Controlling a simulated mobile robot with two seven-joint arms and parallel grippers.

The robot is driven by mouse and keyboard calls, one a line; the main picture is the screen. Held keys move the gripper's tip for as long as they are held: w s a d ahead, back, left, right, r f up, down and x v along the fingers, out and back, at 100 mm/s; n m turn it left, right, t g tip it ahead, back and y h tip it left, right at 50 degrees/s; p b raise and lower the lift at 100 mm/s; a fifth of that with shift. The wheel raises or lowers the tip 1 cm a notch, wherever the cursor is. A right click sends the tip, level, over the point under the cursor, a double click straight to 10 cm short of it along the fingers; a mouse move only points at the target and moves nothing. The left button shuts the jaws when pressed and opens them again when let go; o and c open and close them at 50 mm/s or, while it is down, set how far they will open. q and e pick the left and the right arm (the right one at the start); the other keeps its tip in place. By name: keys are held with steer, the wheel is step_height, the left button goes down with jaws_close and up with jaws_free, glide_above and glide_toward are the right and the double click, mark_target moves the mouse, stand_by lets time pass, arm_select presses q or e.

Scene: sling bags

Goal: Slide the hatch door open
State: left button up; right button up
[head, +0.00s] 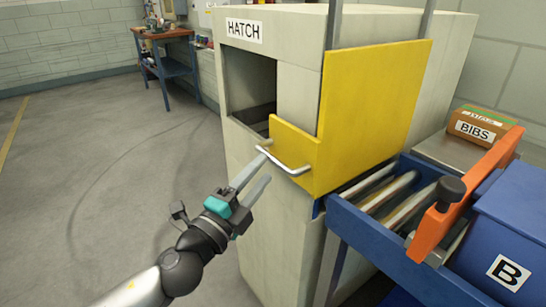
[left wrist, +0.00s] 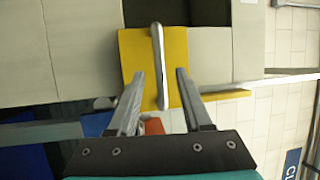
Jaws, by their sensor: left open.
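The yellow hatch door (head: 375,105) stands at the corner of a pale cabinet marked HATCH (head: 244,30). Its lower front flap (head: 290,142) carries a silver bar handle (head: 284,165). Left of the door, part of the dark hatch opening (head: 250,80) is uncovered. My left gripper (head: 262,172) is open at the handle's left end. In the left wrist view, the handle (left wrist: 158,65) runs between the two spread fingers (left wrist: 160,80), with a gap on each side. I cannot tell how deep the fingers reach around it. My right gripper is not in view.
A blue roller conveyor (head: 365,225) adjoins the hatch on the right. Beyond it are an orange bar with a black knob (head: 465,195), a blue bin marked B (head: 510,235) and a BIBS box (head: 480,128). A workbench (head: 165,55) stands far back. The floor at left is clear.

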mark_target(273, 156)
arm_select(q)
steer(key=shift+x, duration=2.55)
steer(key=shift+c, duration=0.2)
jaws_close()
